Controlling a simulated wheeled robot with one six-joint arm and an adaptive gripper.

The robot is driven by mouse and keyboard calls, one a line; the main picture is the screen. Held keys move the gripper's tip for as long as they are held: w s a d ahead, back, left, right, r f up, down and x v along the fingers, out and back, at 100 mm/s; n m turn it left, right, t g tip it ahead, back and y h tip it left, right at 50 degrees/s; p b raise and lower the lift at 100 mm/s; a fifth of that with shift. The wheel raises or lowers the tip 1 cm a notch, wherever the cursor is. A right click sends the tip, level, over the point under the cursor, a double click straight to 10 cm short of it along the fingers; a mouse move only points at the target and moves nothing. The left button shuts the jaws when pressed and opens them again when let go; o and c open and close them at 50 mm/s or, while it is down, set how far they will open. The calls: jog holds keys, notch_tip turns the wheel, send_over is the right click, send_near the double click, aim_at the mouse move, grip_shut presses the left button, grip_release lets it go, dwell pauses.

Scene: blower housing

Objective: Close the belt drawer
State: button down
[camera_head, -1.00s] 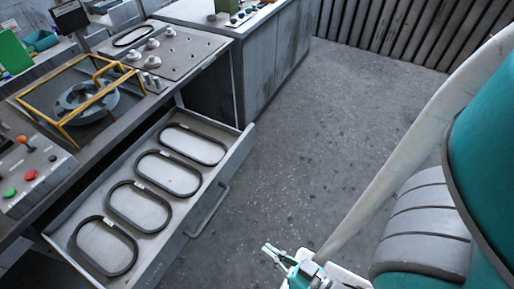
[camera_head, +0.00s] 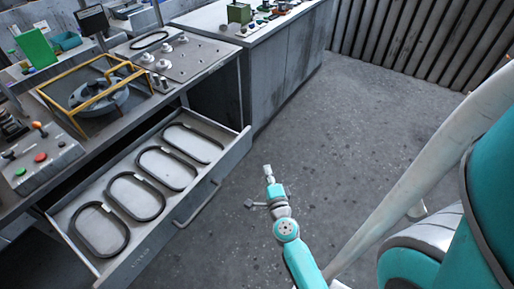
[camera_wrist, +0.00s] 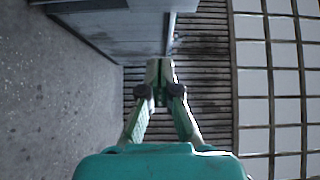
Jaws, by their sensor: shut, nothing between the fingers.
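The belt drawer (camera_head: 153,241) stands pulled out from the workbench in the head view. Several dark oval belts (camera_head: 136,197) lie in a row inside it. Its bar handle (camera_head: 199,206) is on the outer front face. My gripper (camera_head: 267,170) is to the right of the drawer front, over the floor, apart from the handle and empty. In the wrist view my gripper (camera_wrist: 160,75) shows its fingers together with nothing between them. A grey panel shows beyond the fingers there; I cannot tell whether it is the drawer.
The workbench carries a yellow frame (camera_head: 92,92) around a round grey housing, a plate with knobs, and a button box (camera_head: 40,158). A grey cabinet (camera_head: 275,75) stands beyond the drawer. Floor (camera_head: 340,140) is open to the drawer's right. A slatted wall (camera_head: 420,45) is behind.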

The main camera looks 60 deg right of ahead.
jog(key=w+a+x, duration=0.1)
jog(key=x, duration=1.2)
jog(key=shift+w, duration=0.5)
